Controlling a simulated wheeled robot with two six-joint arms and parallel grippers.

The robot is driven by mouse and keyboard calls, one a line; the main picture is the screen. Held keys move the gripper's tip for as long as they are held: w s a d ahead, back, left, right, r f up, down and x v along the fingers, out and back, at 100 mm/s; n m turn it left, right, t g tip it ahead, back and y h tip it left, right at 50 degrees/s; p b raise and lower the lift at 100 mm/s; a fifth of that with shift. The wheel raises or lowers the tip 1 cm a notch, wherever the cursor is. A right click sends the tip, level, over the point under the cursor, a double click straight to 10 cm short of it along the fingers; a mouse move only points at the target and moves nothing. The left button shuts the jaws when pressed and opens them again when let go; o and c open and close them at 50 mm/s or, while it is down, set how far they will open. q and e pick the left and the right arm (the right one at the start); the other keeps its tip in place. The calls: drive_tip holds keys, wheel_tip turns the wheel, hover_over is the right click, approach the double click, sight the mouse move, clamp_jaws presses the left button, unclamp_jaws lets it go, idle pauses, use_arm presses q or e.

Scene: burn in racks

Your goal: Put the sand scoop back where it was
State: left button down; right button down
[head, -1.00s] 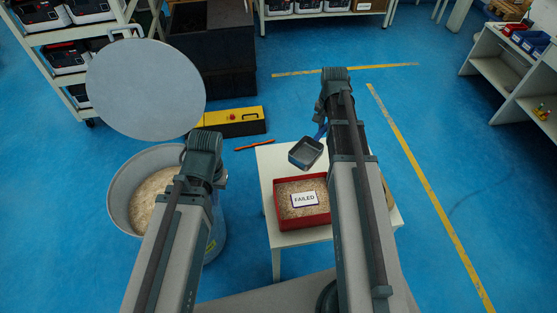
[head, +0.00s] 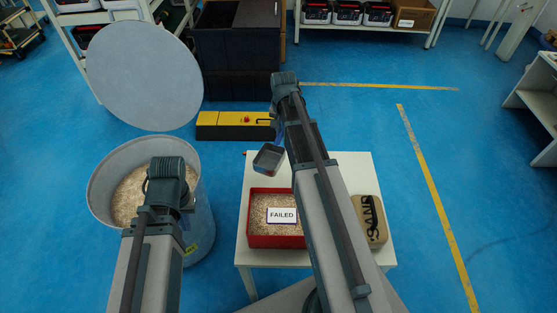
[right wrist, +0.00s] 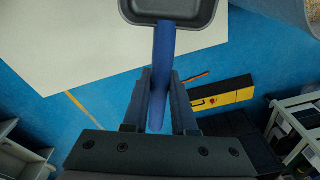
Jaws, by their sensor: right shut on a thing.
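The sand scoop has a dark grey square pan (head: 268,158) and a blue handle, seen in the right wrist view (right wrist: 164,50). My right gripper (right wrist: 160,92) is shut on the handle. In the head view the pan is over the back left part of the white table, just behind the red tray; its exact height is unclear. My left gripper (head: 167,180) is over the front right of the round sand bin (head: 203,205); its fingers are hidden.
The red tray (head: 277,242) holds sand and a FAILED card (head: 282,215). A sandbag (head: 370,219) lies at the right of the white table (head: 345,165). A large round grey lid (head: 145,75) stands behind the bin. A yellow-black case (head: 235,125) is on the floor.

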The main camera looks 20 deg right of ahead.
drive_tip(key=shift+f+b, duration=4.25)
drive_tip(key=shift+f, duration=0.4)
drive_tip(key=shift+f, duration=0.15)
drive_tip(key=c, duration=0.7)
unclamp_jaws()
drive_tip(key=r+p, duration=0.8)
drive_tip(key=s+r+p, duration=0.1)
drive_tip(key=r+p, duration=0.3)
drive_tip(key=shift+s+a+r, duration=0.1)
drive_tip(key=shift+a+r, duration=0.1)
drive_tip(key=shift+a, duration=0.05)
drive_tip(key=shift+f, duration=0.1)
